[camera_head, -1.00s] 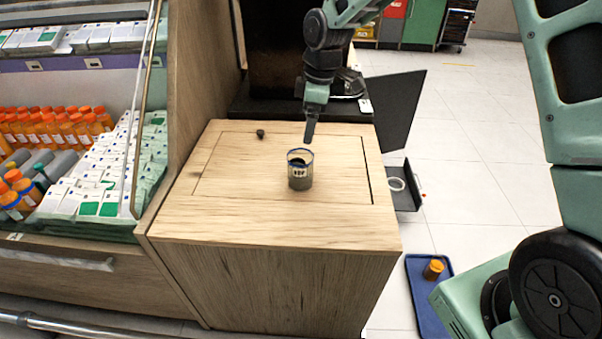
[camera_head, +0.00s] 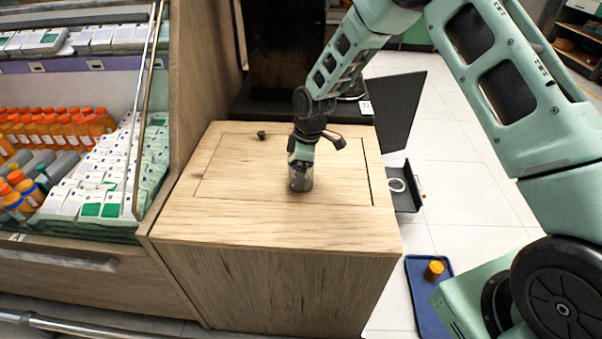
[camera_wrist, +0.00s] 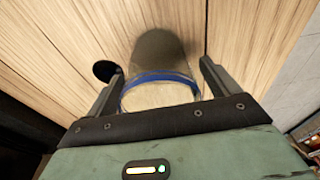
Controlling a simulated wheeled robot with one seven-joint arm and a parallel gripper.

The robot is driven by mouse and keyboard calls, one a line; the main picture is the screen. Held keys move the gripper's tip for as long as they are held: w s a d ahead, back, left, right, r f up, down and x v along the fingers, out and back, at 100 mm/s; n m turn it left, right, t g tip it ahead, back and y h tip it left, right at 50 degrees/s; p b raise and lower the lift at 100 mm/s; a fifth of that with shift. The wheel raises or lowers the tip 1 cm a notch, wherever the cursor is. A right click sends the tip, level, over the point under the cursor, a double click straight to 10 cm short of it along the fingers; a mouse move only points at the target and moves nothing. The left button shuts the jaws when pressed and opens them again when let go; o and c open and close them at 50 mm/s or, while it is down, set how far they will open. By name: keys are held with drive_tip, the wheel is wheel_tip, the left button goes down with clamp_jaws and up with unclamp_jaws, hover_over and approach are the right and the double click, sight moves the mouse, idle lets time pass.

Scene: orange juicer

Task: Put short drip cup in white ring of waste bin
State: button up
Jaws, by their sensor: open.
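The short drip cup (camera_head: 300,183) stands upright on the wooden counter, a clear cup with a blue rim and a dark lower part. In the wrist view its blue rim (camera_wrist: 160,77) lies between the two fingers. My gripper (camera_wrist: 158,80) is open, with one finger on each side of the cup. In the head view my gripper (camera_head: 301,160) is over the cup and hides its upper part. A white ring (camera_head: 397,184) shows on a black open holder at the counter's right side, apart from the cup.
The wooden counter top (camera_head: 235,210) is mostly clear. A small dark knob (camera_head: 262,135) sits at its back left. A black panel (camera_head: 400,110) stands at the back right. A blue tray (camera_head: 425,305) with an orange-capped bottle (camera_head: 434,270) lies on the floor. Shelves of bottles and boxes are at left.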

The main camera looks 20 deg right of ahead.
drive_tip(key=shift+f, duration=0.35)
drive_tip(key=c, duration=1.1)
drive_tip(key=shift+c, duration=0.2)
